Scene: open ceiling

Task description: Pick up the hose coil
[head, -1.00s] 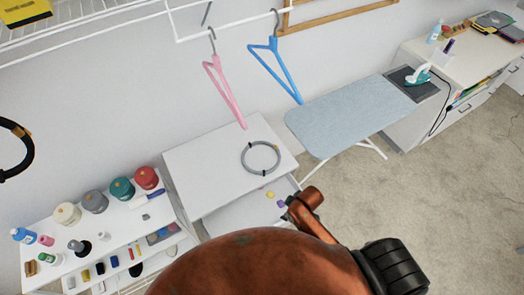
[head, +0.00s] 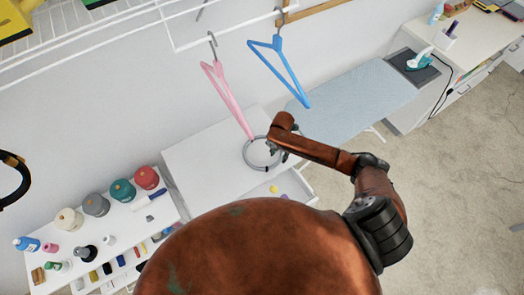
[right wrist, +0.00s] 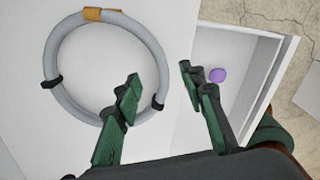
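The hose coil (head: 247,161) is a grey ring lying flat on the white cabinet top (head: 200,155). In the right wrist view the coil (right wrist: 52,55) shows dark clips and a tan band. My right gripper (head: 277,152) is over the coil's right side and hides part of it in the head view. In the right wrist view my right gripper (right wrist: 158,80) is open, with one finger over the ring's inside and the other beyond its outer edge. The ring's right side shows between the fingertips; I cannot tell whether they touch it. My left gripper is not in view.
An open drawer (right wrist: 250,65) with a purple ball (right wrist: 217,75) is beside the coil. Pink (head: 228,98) and blue (head: 280,70) hangers hang close above. An ironing board (head: 365,95) stands right. A shelf with thread spools (head: 122,190) stands left.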

